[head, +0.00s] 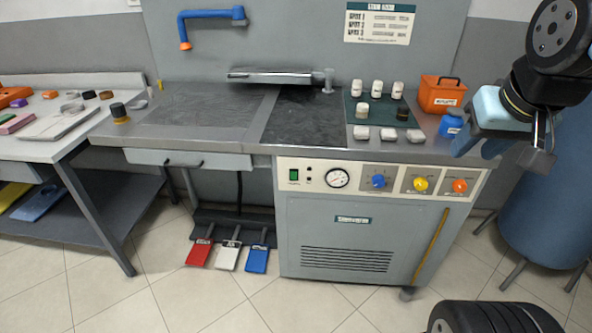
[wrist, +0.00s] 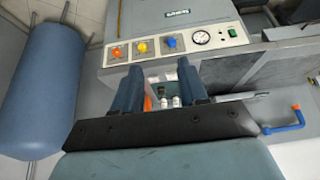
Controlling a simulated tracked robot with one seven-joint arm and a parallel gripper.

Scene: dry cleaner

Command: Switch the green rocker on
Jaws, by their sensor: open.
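The green rocker (head: 294,175) is a small upright rectangle at the left end of the pale control panel on the front of the machine. It also shows small near the right end of the panel in the wrist view (wrist: 232,33), where the panel appears upside down. Its on or off position is too small to tell. My gripper (head: 506,150) is open and empty at the upper right in the head view, above and right of the machine, well apart from the rocker. In the wrist view its two fingers (wrist: 160,66) stand apart with nothing held between them.
Right of the rocker are a pressure gauge (head: 337,177) and blue (head: 379,181), yellow (head: 421,184) and orange (head: 460,186) knobs. An orange box (head: 441,97) and blue jar (head: 451,126) stand near my gripper. A blue cylinder tank (head: 552,205) is at the right.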

